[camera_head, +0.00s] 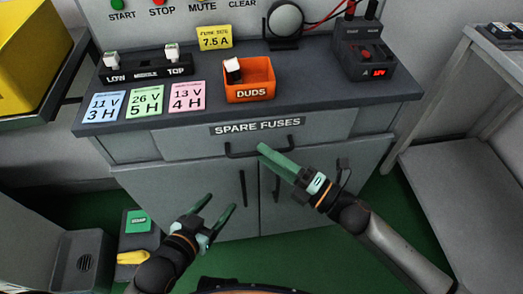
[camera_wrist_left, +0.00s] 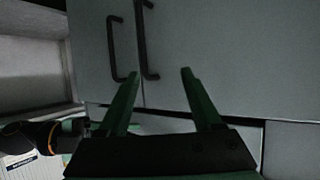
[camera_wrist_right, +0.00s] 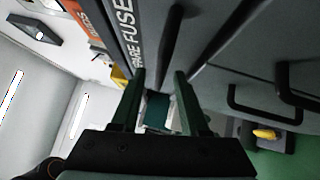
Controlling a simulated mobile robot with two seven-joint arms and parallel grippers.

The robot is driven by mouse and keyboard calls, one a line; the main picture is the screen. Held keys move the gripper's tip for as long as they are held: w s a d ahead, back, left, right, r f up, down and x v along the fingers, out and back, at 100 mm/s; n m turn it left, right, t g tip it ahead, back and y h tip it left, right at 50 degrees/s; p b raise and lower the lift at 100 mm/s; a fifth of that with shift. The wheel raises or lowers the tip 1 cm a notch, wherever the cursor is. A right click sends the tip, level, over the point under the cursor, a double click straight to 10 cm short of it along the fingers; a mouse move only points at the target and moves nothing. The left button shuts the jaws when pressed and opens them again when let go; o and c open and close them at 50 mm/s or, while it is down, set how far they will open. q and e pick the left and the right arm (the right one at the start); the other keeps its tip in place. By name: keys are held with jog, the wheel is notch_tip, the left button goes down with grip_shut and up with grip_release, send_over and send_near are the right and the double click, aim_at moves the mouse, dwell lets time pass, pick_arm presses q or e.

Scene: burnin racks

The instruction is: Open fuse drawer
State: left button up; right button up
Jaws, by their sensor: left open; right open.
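The fuse drawer (camera_head: 190,146) is a grey front under the worktop, labelled SPARE FUSES (camera_head: 257,127), and looks shut. Its dark bar handle (camera_head: 238,154) is partly covered by my right gripper in the head view. My right gripper (camera_head: 262,150) is open, its fingertips at the right part of this handle. In the right wrist view the label (camera_wrist_right: 122,38) and dark handle (camera_wrist_right: 171,45) show just beyond the open fingers (camera_wrist_right: 160,78). I cannot tell whether the bar is between them. My left gripper (camera_head: 222,203) is open and empty, low before the cupboard doors (camera_wrist_left: 220,50).
Two cupboard doors with vertical handles (camera_head: 242,188) are below the drawer. On the worktop (camera_head: 330,97) stand an orange DUDS bin (camera_head: 262,78), coloured cards (camera_head: 145,101) and a dark meter box (camera_head: 362,50). A grey bench (camera_head: 470,130) stands right. Green floor shows between.

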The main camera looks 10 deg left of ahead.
jog(key=shift+x, duration=1.1)
grip_shut()
dwell(0.7)
